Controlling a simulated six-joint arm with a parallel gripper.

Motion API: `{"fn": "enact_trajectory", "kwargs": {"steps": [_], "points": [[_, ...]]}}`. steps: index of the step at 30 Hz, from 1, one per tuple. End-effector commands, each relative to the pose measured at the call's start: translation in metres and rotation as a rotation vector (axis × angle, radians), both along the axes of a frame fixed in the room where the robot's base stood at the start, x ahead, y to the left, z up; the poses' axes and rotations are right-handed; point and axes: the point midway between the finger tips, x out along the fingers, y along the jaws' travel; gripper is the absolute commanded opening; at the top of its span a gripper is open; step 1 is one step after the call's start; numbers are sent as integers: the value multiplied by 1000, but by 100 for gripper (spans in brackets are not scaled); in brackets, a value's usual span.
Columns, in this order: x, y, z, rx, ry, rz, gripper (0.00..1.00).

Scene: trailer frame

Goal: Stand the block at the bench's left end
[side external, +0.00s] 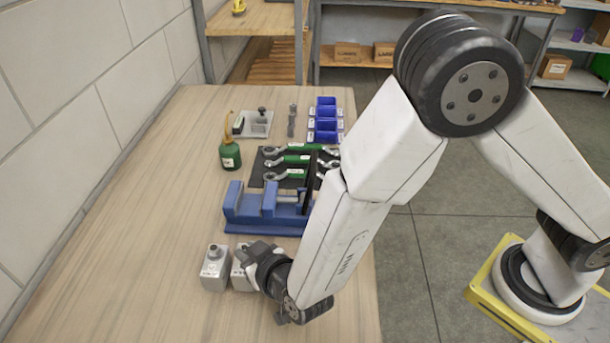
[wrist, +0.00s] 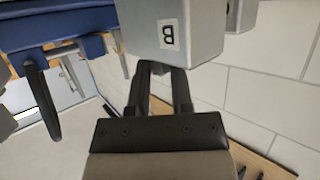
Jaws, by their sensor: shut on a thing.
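My gripper (side external: 257,262) is low over the near part of the wooden bench. It is shut on a grey block (side external: 241,277), which it partly hides in the side view. In the wrist view the fingertips (wrist: 162,70) meet the edge of this block (wrist: 165,20), whose face carries a white label with a dark letter like a B. A second grey block (side external: 214,270), with a knob on top and a white label, stands just left of the held one. Whether the held block touches the bench (side external: 150,250) I cannot tell.
A blue vise (side external: 262,229) sits behind the blocks. Beyond it are wrenches on a dark mat (side external: 257,172), a green oil can (side external: 229,154), a grey tray (side external: 257,130) and blue bins (side external: 325,122). The bench's left strip is clear, beside a block wall (side external: 80,100).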

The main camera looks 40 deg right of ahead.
Motion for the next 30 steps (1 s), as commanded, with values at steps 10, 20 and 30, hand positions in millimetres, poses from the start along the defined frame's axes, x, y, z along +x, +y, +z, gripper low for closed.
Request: {"fn": "enact_trajectory", "kwargs": {"steps": [10, 20, 30], "points": [[0, 1, -6, 2, -3, 1, 0], [0, 0, -10, 0, 0, 1, 52], [0, 0, -10, 0, 0, 1, 62]]}}
